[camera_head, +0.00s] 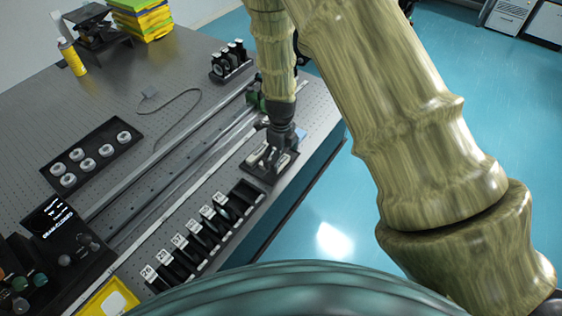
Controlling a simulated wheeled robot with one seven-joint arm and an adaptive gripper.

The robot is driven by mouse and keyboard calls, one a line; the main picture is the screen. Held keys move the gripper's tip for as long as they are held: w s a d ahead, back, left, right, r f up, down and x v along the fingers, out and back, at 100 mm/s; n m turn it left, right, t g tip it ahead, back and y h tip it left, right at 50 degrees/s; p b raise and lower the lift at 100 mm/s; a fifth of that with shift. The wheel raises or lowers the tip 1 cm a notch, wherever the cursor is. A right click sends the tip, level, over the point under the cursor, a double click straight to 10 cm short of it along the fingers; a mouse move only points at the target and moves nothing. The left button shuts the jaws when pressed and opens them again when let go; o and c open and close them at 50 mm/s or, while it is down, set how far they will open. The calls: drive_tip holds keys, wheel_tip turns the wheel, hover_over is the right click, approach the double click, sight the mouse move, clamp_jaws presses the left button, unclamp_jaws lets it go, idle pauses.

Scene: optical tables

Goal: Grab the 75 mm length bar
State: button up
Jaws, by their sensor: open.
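My gripper (269,152) is at the end of my arm, pointing down at a small black tray (262,176) near the table's right edge. Small pale pieces show in this tray, around the fingers; they may be length bars, but they are too small to read any size. My fingers are open, and I cannot tell whether they touch a piece. The gripper and wrist hide part of the tray. I cannot make out which piece is the 75 mm length bar.
A black rack (188,260) with several labelled slots runs along the optical table's (215,120) near right edge. Long rails (165,155) cross the table. A tray of round pieces (92,160) and a control box (62,235) are at left. Blue floor (340,215) lies right.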

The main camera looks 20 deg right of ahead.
sight(281, 164)
drive_tip(key=shift+f+p, duration=0.35)
drive_tip(key=shift+f, duration=1)
drive_tip(key=c, duration=1.2)
